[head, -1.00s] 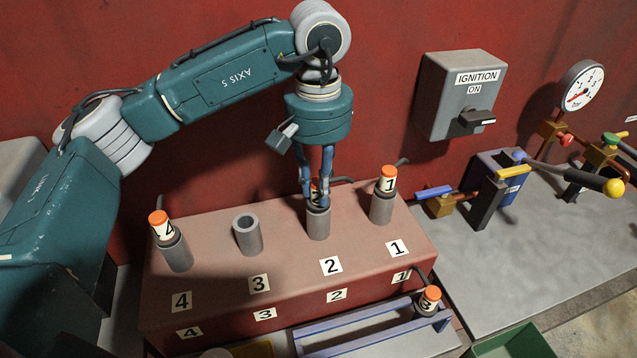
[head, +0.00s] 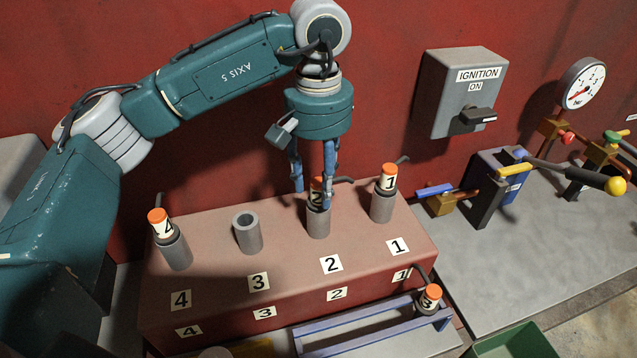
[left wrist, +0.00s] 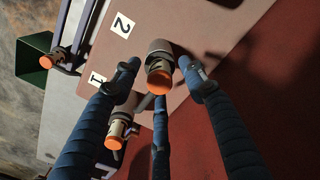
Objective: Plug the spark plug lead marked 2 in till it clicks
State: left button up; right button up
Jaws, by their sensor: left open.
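The lead marked 2 (head: 316,188), white with an orange cap, stands upright in the grey tube of position 2 (head: 318,222). Its orange cap shows from above in the left wrist view (left wrist: 159,82). My left gripper (head: 313,194) is open, with its blue fingers spread on either side of the lead's upper part and apart from it. The fingers also flank it in the left wrist view (left wrist: 160,66). A finger partly covers the lead in the head view. I cannot tell how deep it is seated. My right gripper is out of view.
Lead 1 (head: 388,177) stands in tube 1 and lead 4 (head: 160,224) in tube 4. Tube 3 (head: 247,234) is empty. Lead 3 (head: 430,297) stands at the blue-railed rack (head: 360,335) in front. The ignition box (head: 465,95) on the wall reads ON.

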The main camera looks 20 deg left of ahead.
pick_arm(q)
notch_tip(320, 180, up, 11)
dwell(0.3)
